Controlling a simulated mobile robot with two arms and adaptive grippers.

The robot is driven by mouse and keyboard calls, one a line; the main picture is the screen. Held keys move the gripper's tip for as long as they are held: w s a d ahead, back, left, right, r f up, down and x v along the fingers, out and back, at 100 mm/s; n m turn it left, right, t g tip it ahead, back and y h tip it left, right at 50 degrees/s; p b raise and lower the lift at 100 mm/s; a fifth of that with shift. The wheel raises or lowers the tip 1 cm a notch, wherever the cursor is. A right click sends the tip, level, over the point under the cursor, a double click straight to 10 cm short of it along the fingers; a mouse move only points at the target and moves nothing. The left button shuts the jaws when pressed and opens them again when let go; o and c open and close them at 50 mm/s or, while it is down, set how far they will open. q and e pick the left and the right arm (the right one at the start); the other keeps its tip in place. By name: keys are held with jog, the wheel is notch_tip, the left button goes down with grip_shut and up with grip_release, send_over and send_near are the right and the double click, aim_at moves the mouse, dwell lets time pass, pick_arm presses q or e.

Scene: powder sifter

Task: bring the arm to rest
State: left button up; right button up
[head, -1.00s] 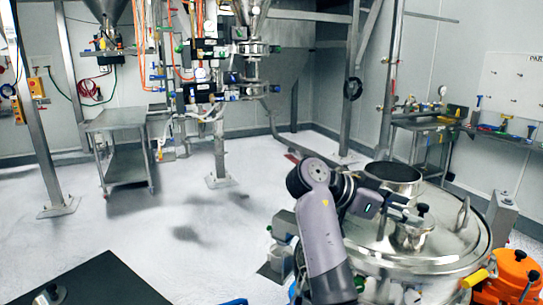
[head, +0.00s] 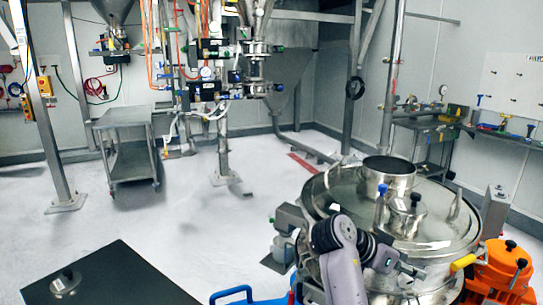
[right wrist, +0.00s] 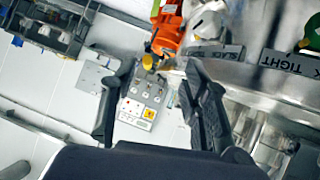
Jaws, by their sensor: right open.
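My right arm comes up from the bottom in the head view. Its gripper (head: 406,269) is beside the front of the steel sifter vessel (head: 452,235), partly hidden by the wrist. In the right wrist view the two dark fingers (right wrist: 155,103) are apart, with nothing between them; a grey panel with knobs (right wrist: 143,104) shows beyond. My left gripper is not in view.
An orange part (head: 500,266) with dark knobs and a yellow handle (head: 463,262) are at the vessel's right. A dark table top (head: 105,278) is at the lower left, with a blue handle (head: 232,292) beside it. A steel cart (head: 122,120) stands farther back. The floor between is clear.

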jog(key=s+f+n+t+y, duration=0.15)
jog(key=s+f+n, duration=0.35)
jog(key=f, duration=0.5)
jog(key=s+f+n+y, duration=0.25)
jog(key=s+f, duration=0.35)
jog(key=f, duration=0.3)
jog(key=s+a+f+n+y, duration=0.3)
jog(key=s+a+n+y, duration=0.1)
jog(key=s, duration=0.6)
jog(key=s+a+f+n+y, duration=0.25)
jog(key=s+a, duration=0.25)
jog(key=s, duration=0.5)
notch_tip(320, 180, down, 26)
jog(key=s+n+g, duration=0.1)
jog(key=s+g, duration=0.1)
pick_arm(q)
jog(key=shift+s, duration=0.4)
pick_arm(e)
jog(key=s+d+f, duration=0.3)
jog(key=s+f, duration=1.3)
jog(key=shift+s+g+y, duration=0.35)
jog(key=shift+g, duration=0.1)
